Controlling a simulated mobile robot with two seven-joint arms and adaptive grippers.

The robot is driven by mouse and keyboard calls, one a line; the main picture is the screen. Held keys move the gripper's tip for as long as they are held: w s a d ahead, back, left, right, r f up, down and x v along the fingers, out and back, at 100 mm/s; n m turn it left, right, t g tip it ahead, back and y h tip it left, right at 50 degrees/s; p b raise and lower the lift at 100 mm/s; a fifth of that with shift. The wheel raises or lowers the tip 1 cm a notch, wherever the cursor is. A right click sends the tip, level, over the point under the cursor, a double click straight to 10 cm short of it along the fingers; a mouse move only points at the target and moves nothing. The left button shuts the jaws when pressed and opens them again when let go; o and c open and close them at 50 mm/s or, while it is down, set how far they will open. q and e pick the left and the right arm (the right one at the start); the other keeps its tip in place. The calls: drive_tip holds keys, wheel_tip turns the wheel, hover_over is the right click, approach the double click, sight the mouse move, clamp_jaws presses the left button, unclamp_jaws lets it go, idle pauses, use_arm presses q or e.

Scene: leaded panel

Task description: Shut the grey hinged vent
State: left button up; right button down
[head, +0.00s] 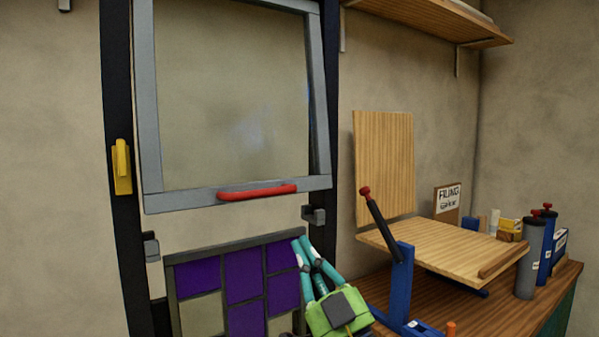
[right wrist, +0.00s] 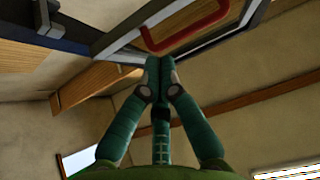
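The grey hinged vent (head: 170,202) is a framed clear pane high between two dark posts, with a red bar handle (head: 257,191) on its bottom rail. It appears swung out, its bottom rail above the grey catches (head: 314,215) on the posts. The red handle also shows at the top of the right wrist view (right wrist: 186,32). My right gripper (head: 305,241), green with teal fingers, is below and right of the handle, in front of the lower panel. Its fingertips (right wrist: 160,64) are together with nothing visible between them. My left gripper is not in view.
A leaded panel (head: 272,291) with purple and clear panes stands below the vent. A yellow latch (head: 122,168) is on the left post. A shelf (head: 440,18) hangs above.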

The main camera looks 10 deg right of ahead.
drive_tip(key=p+x, duration=0.1)
drive_tip(key=x, duration=0.2)
drive_tip(key=p+x, duration=0.2)
drive_tip(key=x, duration=0.1)
drive_tip(key=p+x, duration=0.1)
drive_tip(key=x, duration=0.2)
drive_tip(key=shift+a+r, duration=0.25)
drive_tip(key=shift+a, duration=0.1)
drive_tip(key=shift+w+a+r+p, duration=0.1)
drive_tip(key=shift+p, duration=0.2)
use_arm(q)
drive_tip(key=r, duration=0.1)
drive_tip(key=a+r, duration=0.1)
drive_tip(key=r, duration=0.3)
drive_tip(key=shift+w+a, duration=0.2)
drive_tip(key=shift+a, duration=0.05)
